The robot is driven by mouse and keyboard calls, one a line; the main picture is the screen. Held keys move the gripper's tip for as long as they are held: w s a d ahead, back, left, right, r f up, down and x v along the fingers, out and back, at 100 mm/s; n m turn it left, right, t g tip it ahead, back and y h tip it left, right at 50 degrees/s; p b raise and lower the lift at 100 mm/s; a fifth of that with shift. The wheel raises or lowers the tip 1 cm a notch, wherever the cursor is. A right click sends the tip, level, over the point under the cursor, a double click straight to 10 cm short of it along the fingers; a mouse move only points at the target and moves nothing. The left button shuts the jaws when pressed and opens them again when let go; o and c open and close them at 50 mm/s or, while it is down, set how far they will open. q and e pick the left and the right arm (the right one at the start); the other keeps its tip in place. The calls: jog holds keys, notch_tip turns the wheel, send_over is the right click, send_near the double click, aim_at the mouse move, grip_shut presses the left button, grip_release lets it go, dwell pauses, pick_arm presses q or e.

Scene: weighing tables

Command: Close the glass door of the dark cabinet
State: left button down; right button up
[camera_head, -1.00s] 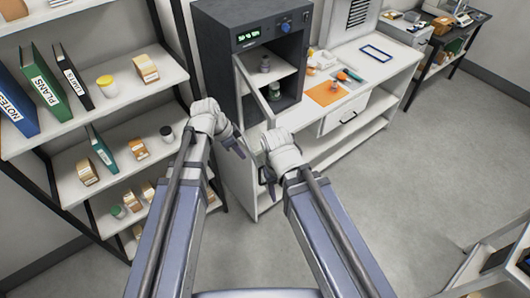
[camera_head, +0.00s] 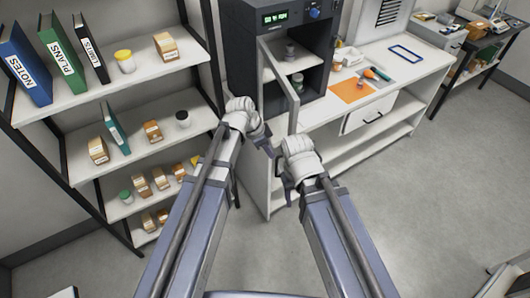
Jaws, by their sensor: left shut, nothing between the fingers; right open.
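The dark cabinet (camera_head: 245,62) stands on the white bench, with a green display and a blue knob on its top front. Its glass door (camera_head: 279,80), with a pale frame, stands open and juts out toward me; part of the interior shows to its right. My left gripper (camera_head: 268,148) is shut and empty, just below and in front of the door's lower part; I cannot tell whether it touches the door. My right gripper (camera_head: 284,190) is open and empty, lower and nearer to me, in front of the bench. The fingers of both are small and partly hidden by the wrists.
Small jars (camera_head: 297,82) stand inside the cabinet. The bench (camera_head: 420,72) carries an orange mat (camera_head: 352,90), a blue frame (camera_head: 405,53) and small tools to the right. A shelf (camera_head: 80,100) with binders and boxes stands close on the left.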

aim_at(281, 156)
pick_arm(q)
jog(key=shift+w+d+p, duration=0.1)
jog(key=shift+w+d, duration=0.15)
jog(key=shift+d, duration=0.4)
jog(key=shift+w+d+p, duration=0.15)
jog(key=shift+w+d, duration=0.1)
jog(key=shift+d, duration=0.35)
jog(key=shift+w+d+p, duration=0.1)
jog(key=shift+w+d, duration=0.15)
jog(key=shift+d, duration=0.4)
